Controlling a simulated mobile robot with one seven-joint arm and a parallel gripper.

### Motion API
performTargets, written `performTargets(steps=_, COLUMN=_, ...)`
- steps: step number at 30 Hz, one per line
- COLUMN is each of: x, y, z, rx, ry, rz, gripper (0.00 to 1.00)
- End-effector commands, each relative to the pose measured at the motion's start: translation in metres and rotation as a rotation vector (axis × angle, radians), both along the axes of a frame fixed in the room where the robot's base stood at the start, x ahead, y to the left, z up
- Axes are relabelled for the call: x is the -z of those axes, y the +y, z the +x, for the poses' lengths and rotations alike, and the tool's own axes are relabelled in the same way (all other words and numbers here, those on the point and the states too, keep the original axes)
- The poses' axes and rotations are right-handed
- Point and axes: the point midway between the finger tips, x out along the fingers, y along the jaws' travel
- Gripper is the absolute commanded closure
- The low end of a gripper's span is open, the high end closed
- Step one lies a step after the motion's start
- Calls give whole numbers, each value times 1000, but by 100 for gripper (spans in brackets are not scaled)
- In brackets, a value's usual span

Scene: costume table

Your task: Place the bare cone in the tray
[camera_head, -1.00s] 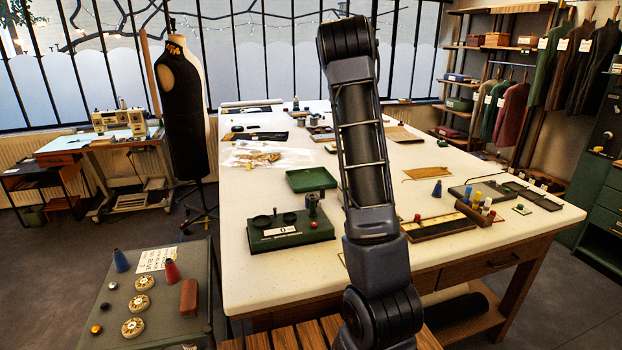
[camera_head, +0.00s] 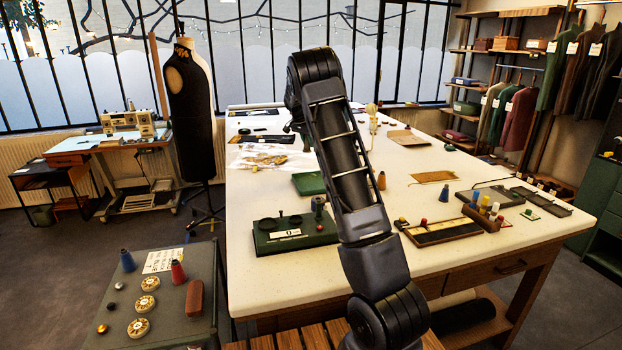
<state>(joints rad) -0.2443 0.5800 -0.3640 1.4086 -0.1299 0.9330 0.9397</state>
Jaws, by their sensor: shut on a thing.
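My arm rises across the middle of the camera view, and its end is hidden behind its own links. My gripper does not show, nor does anything it may hold. An orange-brown cone (camera_head: 381,180) stands on the table just right of my arm. I cannot tell if it is the bare cone. A shallow green tray (camera_head: 308,184) lies left of my arm.
A green device with a white label (camera_head: 292,233) sits at the table's front left. A side cart (camera_head: 165,318) holds a blue cone (camera_head: 127,260), a red cone (camera_head: 178,271) and round discs. A pale upright object (camera_head: 372,116) stands farther back.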

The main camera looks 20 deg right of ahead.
Motion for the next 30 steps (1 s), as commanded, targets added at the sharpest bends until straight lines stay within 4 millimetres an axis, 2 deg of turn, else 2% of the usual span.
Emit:
performTargets(steps=3, x=28, y=0, z=-1, rx=1, ry=4, rz=-1, gripper=98)
performTargets(steps=15, x=110, y=0, z=-1, rx=0, ry=4, rz=0, gripper=99)
performTargets(steps=25, x=133, y=0, z=0, rx=0, ry=1, rz=0, gripper=99)
performTargets(steps=30, x=155, y=0, z=-1, rx=1, ry=3, rz=0, gripper=99)
